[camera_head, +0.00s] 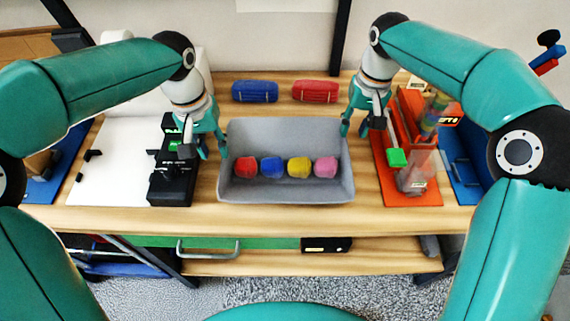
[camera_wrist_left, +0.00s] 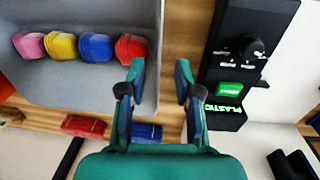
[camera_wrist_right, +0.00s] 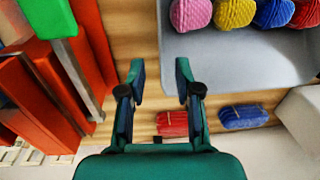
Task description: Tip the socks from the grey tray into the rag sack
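The grey tray (camera_head: 285,194) stands on the wooden table. It holds a row of rolled socks: red (camera_head: 246,167), blue (camera_head: 272,167), yellow (camera_head: 299,167) and pink (camera_head: 325,167). My left gripper (camera_head: 212,152) is open at the tray's left wall. In the left wrist view its fingers (camera_wrist_left: 161,82) lie on either side of the rim line. My right gripper (camera_head: 354,130) is open at the tray's right wall, and its fingers (camera_wrist_right: 160,82) also straddle the rim line. I cannot tell whether either gripper touches the rim. I cannot make out a rag sack.
A blue roll (camera_head: 255,91) and a red roll (camera_head: 315,91) lie behind the tray. A black device (camera_head: 172,185) and a white board (camera_head: 115,165) are at left. An orange rack (camera_head: 425,193) and a blue tray (camera_head: 461,178) are at right. Bare wood lies before the tray.

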